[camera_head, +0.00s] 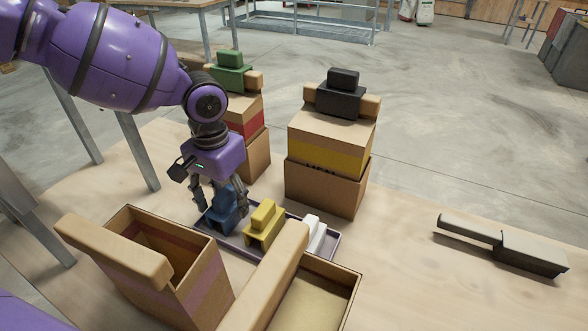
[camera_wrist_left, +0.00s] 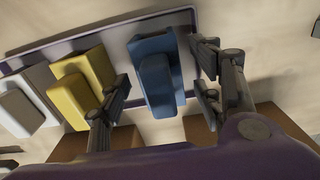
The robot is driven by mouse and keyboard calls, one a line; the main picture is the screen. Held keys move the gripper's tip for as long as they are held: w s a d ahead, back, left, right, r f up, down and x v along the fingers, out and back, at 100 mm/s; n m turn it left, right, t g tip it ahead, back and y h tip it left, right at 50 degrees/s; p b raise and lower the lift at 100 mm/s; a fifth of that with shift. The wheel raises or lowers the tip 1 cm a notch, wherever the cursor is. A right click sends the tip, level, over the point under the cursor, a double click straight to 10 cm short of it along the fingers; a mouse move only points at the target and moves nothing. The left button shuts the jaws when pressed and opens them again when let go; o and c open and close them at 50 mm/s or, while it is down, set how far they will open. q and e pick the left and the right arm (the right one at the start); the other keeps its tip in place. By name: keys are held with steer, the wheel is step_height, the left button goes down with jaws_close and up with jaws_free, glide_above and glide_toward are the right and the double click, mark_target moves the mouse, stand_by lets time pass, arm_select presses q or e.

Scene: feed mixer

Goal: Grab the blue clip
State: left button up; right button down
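The blue clip (camera_head: 222,208) stands at the left end of a shallow purple tray (camera_head: 236,256). My left gripper (camera_head: 221,211) points down over it, with fingers on both sides of the clip. In the left wrist view the blue clip (camera_wrist_left: 157,80) lies between the open fingers (camera_wrist_left: 164,72). A narrow gap shows on the left side; the right fingers are very close, and I cannot tell whether they touch. My right gripper is not in view.
A yellow clip (camera_head: 265,224) and a white clip (camera_head: 313,234) stand in the tray, right of the blue one. Two open boxes (camera_head: 203,290) (camera_head: 352,290) with wooden bars are in front. Closed boxes with a black clip (camera_head: 340,98) and a green clip (camera_head: 230,77) stand behind.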

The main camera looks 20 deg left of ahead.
arm_select(q)
steer(key=c, duration=0.8)
steer(key=shift+c, duration=0.2)
